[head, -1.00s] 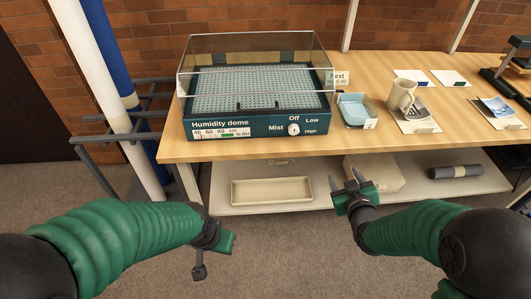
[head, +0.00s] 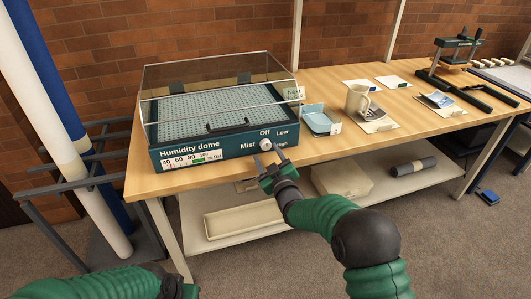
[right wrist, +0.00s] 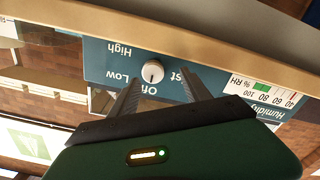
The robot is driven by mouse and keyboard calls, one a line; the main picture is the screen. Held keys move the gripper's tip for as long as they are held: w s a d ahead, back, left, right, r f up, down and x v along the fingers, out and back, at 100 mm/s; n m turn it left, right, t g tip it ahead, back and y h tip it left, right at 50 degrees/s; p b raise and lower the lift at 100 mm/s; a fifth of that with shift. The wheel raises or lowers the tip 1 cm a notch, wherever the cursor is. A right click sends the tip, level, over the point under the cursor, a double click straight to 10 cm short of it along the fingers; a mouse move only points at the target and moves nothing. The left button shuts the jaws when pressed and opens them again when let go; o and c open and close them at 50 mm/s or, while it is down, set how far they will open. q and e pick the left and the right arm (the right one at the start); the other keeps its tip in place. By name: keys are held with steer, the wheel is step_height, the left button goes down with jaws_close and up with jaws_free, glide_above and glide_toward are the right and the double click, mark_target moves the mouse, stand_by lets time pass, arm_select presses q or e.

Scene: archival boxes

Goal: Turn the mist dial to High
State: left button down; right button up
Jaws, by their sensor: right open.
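The humidity dome (head: 215,150) is a clear-lidded box with a blue front panel on the wooden table. Its white mist dial (head: 265,145) sits at the panel's right, among the labels Off, Low and High, with High partly hidden by my fingers. The dial also shows in the right wrist view (right wrist: 153,71), upside down, its dark mark seeming to point toward Off. My right gripper (head: 267,160) is open just in front of and below the dial, with its fingers (right wrist: 159,78) on either side of it in the wrist view. Contact is not clear. My left gripper (head: 180,290) is cut off at the bottom edge.
A lower shelf (head: 280,222) holds a shallow box (head: 243,219), a lidded box and a dark roll. White and blue tubes stand at left.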

mark_target(267, 148)
steer(key=shift+x, duration=0.85)
steer(key=shift+w+r, duration=0.15)
steer(key=shift+w, duration=0.1)
steer(key=shift+w+d, duration=0.3)
steer(key=shift+d, duration=0.05)
steer(key=shift+w+d+f, duration=0.2)
steer(key=shift+w+d, duration=0.05)
steer(key=shift+d, duration=0.15)
steer(key=shift+s+a+r, duration=0.1)
steer(key=shift+s+a, duration=0.05)
steer(key=shift+a, duration=0.2)
steer(key=shift+c, duration=1.1)
steer(key=shift+a, duration=0.3)
steer(key=c, duration=0.5)
steer(key=shift+d, duration=0.25)
jaws_close()
arm_select(q)
steer(key=shift+d+f, duration=0.2)
steer(key=shift+d, duration=0.2)
